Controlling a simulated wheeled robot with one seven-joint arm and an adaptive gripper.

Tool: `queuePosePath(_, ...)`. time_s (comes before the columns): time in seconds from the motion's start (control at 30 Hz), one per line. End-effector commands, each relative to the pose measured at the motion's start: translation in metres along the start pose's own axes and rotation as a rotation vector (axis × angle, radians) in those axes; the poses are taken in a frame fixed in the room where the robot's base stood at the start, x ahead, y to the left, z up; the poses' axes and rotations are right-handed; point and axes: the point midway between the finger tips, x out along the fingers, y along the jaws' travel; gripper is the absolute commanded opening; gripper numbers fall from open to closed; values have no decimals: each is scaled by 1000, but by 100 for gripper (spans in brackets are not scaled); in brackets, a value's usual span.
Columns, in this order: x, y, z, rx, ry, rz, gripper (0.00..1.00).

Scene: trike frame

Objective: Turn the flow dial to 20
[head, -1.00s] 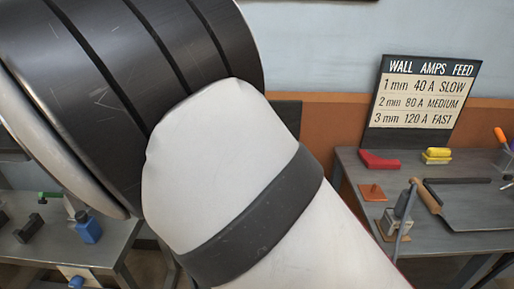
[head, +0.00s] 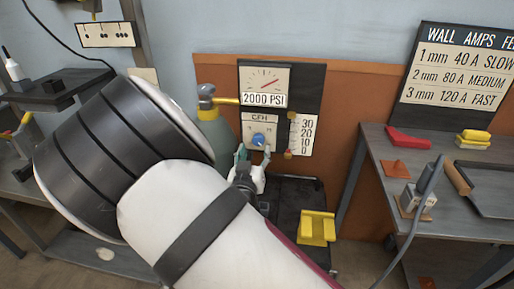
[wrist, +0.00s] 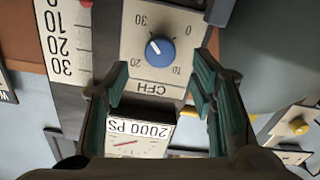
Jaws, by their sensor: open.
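The flow dial (head: 258,139) is a blue knob on a cream plate marked CFH, below the 2000 PSI gauge. In the wrist view, which is upside down, the blue dial (wrist: 162,51) has 30, 20, 10 and 0 around it. Its white mark points toward the upper left of that picture, on the 30 side; the exact reading is unclear. My gripper (wrist: 160,77) is open, with its green-padded fingers apart and the dial showing between and beyond their tips. In the head view my gripper (head: 253,157) is just below the dial; contact cannot be told.
A flow scale (head: 306,135) marked 30 to 0 stands right of the dial, with an orange piece (head: 289,154) near its bottom. The pressure gauge (head: 265,84) is above. A yellow bracket (head: 317,228) sits on the dark cart below. A wall chart (head: 462,70) stands behind the right bench.

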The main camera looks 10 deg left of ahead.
Motion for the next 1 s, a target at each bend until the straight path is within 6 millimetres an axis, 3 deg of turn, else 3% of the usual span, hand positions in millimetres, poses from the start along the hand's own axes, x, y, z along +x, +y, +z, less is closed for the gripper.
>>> queuePosePath(0.1,20,0,1,-1,0,0,51)
queuePosePath(0.3,39,0,1,-1,-1,-1,51)
queuePosePath(0.67,44,0,0,-1,-1,-1,51)
queuePosePath(0.9,44,0,0,-1,-1,-1,3)
queuePosePath(1.0,43,0,0,-1,-1,-1,3)
